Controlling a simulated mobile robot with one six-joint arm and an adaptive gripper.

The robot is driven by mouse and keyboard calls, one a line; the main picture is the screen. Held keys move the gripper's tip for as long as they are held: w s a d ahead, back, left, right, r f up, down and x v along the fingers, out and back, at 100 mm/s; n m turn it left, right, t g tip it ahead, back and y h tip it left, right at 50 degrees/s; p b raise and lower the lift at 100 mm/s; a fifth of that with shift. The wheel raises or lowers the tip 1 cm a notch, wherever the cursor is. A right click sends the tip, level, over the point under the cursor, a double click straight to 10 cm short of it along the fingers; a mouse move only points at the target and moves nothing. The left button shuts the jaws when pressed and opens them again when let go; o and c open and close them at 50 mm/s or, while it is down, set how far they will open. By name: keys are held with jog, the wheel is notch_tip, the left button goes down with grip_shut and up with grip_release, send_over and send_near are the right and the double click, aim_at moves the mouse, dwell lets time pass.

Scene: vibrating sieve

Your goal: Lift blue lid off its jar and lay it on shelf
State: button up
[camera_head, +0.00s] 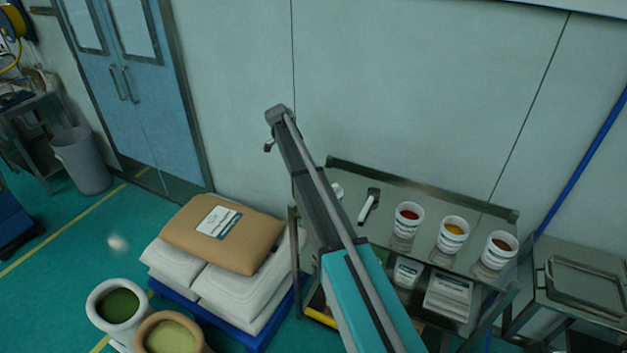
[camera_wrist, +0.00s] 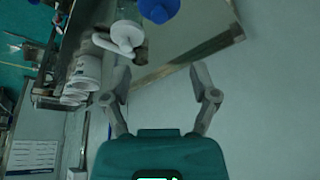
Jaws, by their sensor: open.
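The blue lid (camera_wrist: 158,9) shows at the top edge of the wrist view, partly cut off. Beside it is a pale, see-through shape that may be part of the jar; I cannot tell how lid and jar meet. My gripper (camera_wrist: 160,72) is open and empty, its two fingers spread apart, with the lid beyond them and apart from them. The metal shelf (camera_head: 430,189) stands against the wall in the head view, and its edge also shows in the wrist view (camera_wrist: 188,60). In the head view my arm hides the lid, and my gripper cannot be made out.
Three white cups with coloured contents, red (camera_head: 408,219), yellow (camera_head: 452,235) and orange-brown (camera_head: 498,250), stand on the shelf. A dark-headed scoop with a white handle (camera_head: 368,206) lies left of them. Sacks (camera_head: 222,235) are stacked at left. The wall is close behind.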

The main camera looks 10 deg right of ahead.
jog(key=shift+f, duration=0.15)
jog(key=b+x, duration=0.8)
jog(key=shift+d+f, duration=0.1)
jog(key=shift+f, duration=0.05)
dwell(0.6)
dwell(0.4)
jog(key=shift+b+x, duration=2.5)
jog(key=shift+x, duration=0.1)
jog(key=shift+s, duration=0.1)
jog(key=c, duration=0.9)
